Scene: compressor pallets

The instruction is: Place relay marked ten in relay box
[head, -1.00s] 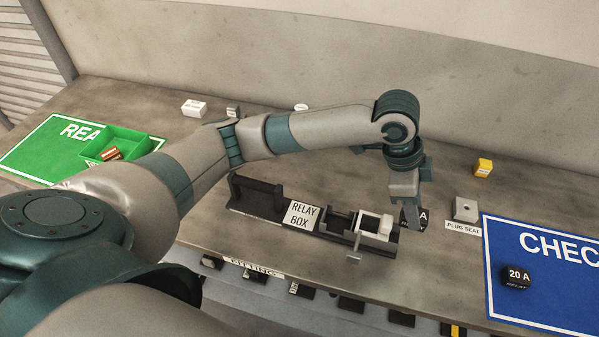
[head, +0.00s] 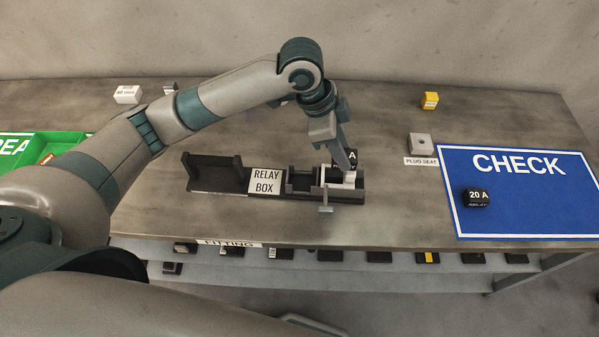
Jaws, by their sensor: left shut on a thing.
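The relay box is a long dark holder (head: 218,178) with a white "RELAY BOX" label (head: 265,181). Its right part has a bay with a white piece (head: 333,179) in it and a small grey lever (head: 325,200) in front. My left gripper (head: 346,160) points down over this right part and is shut on a black relay (head: 352,157). Only an "A" shows on the relay; its number is hidden behind the finger. I cannot tell whether the relay touches the box. My right gripper is not in view.
A relay marked 20 A (head: 476,198) sits on the blue CHECK mat (head: 530,205). A grey plug seat (head: 420,145) and a yellow block (head: 430,100) stand right of the box. A green tray (head: 70,142) is far left. Several dark parts lie on the shelf (head: 350,275) below.

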